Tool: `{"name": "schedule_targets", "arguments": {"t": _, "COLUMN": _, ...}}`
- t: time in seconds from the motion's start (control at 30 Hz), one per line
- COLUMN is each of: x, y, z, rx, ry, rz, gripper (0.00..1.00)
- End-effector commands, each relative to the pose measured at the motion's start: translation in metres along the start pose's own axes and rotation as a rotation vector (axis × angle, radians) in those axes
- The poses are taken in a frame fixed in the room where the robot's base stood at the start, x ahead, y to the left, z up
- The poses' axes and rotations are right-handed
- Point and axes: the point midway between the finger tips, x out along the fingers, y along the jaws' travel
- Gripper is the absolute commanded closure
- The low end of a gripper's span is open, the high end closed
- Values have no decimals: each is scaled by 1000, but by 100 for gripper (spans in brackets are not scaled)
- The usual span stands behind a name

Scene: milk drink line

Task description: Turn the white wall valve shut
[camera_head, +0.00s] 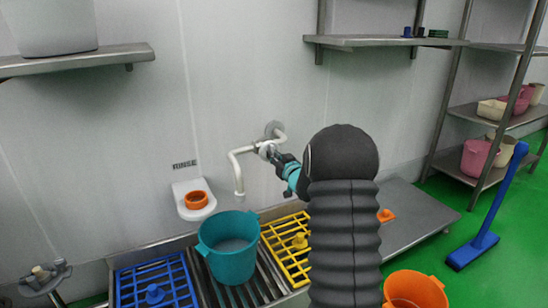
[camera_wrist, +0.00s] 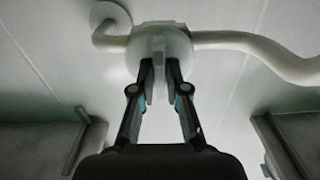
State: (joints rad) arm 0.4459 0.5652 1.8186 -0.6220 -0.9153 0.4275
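The white wall valve (camera_wrist: 158,40) sits on a white pipe at the wall. In the head view the valve (camera_head: 266,150) is partly covered by my gripper (camera_head: 277,157), which reaches it from the right. In the wrist view a thin pale handle (camera_wrist: 160,82) points from the valve body towards me. My gripper (camera_wrist: 160,70) has one fingertip on each side of this handle, close against it, and appears shut on it. The white spout (camera_head: 239,178) bends down left of the valve. My dark arm hides part of the scene below and right.
A teal bucket (camera_head: 228,262) stands under the spout on the metal rack, between a blue grate (camera_head: 180,278) and a yellow grate (camera_head: 276,240). A white wall holder with an orange ring (camera_head: 196,199) is at left. An orange bucket (camera_head: 415,287) is at lower right.

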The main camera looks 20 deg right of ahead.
Motion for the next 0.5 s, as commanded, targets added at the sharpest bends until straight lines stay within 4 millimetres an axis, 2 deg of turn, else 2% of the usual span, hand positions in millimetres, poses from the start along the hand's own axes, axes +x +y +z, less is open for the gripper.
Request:
{"name": "schedule_targets", "arguments": {"t": 0.03, "x": 0, "y": 0, "z": -1, "rx": 1, "ry": 1, "rz": 0, "gripper": 76}}
{"name": "schedule_targets", "arguments": {"t": 0.1, "x": 0, "y": 0, "z": 0, "rx": 1, "ry": 1, "rz": 0, "gripper": 61}}
{"name": "schedule_targets", "arguments": {"t": 0.37, "x": 0, "y": 0, "z": 0, "rx": 0, "ry": 0, "rz": 0, "gripper": 61}}
{"name": "schedule_targets", "arguments": {"t": 0.5, "x": -6, "y": 1, "z": -1, "rx": -1, "ry": 0, "rz": 1, "gripper": 61}}
